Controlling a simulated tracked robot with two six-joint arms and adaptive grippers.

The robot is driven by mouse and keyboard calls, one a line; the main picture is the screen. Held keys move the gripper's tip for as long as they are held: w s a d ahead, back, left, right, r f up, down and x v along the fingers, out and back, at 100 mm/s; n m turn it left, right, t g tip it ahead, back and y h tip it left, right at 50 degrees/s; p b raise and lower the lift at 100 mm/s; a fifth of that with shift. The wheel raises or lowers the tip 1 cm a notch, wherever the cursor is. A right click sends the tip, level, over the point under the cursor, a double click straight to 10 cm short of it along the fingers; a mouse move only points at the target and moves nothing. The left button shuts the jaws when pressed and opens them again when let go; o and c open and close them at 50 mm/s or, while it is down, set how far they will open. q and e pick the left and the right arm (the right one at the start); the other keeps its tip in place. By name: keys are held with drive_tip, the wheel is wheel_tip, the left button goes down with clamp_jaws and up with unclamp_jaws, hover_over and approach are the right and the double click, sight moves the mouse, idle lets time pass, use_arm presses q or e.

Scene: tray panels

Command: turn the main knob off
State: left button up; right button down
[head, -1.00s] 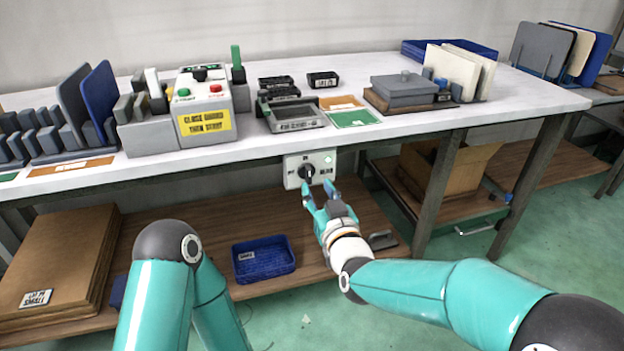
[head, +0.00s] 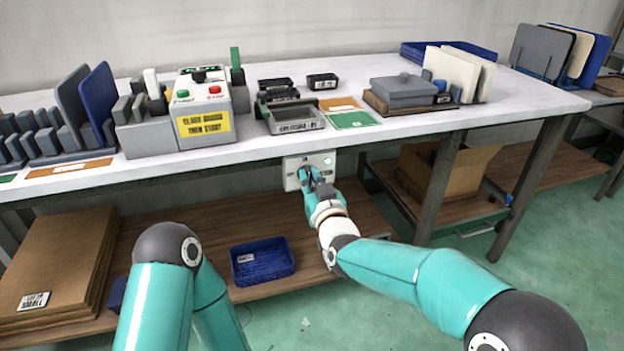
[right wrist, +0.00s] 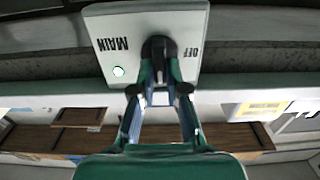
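The main knob (right wrist: 158,46) is dark and round, on a white switch panel (head: 290,176) fixed under the table's front edge. The panel also shows in the right wrist view (right wrist: 112,22), upside down, with the words MAIN and OFF on either side of the knob. A small indicator light (head: 328,160) is at its upper right in the head view. My right gripper (right wrist: 161,70) has its fingertips closed in on both sides of the knob. The knob's pointer is hidden, so I cannot tell its setting. My left gripper is out of view; only its arm shows.
The table edge (head: 400,126) runs just above the panel. Below is a wooden shelf (head: 205,215) with a blue basket (head: 262,262) and flat cardboard (head: 55,260). A control box (head: 207,105) with green and red buttons stands on the table. A table leg (head: 437,185) stands to the right.

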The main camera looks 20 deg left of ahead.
drive_tip(key=shift+d, duration=0.15)
drive_tip(key=shift+n, duration=0.3)
drive_tip(key=n+b, duration=0.1)
drive_tip(key=n, duration=0.2)
drive_tip(key=shift+a, duration=0.2)
drive_tip(key=shift+s+a+f+n, duration=0.1)
drive_tip(key=shift+f+n, duration=0.05)
drive_tip(key=shift+n, duration=2.2)
drive_tip(key=shift+s+a+f+n, duration=0.1)
drive_tip(key=shift+a+f+n, duration=0.05)
drive_tip(key=shift+n, duration=2.25)
drive_tip(key=shift+s+a+f+n, duration=0.1)
drive_tip(key=shift+f+n, duration=0.05)
drive_tip(key=shift+n, duration=2.2)
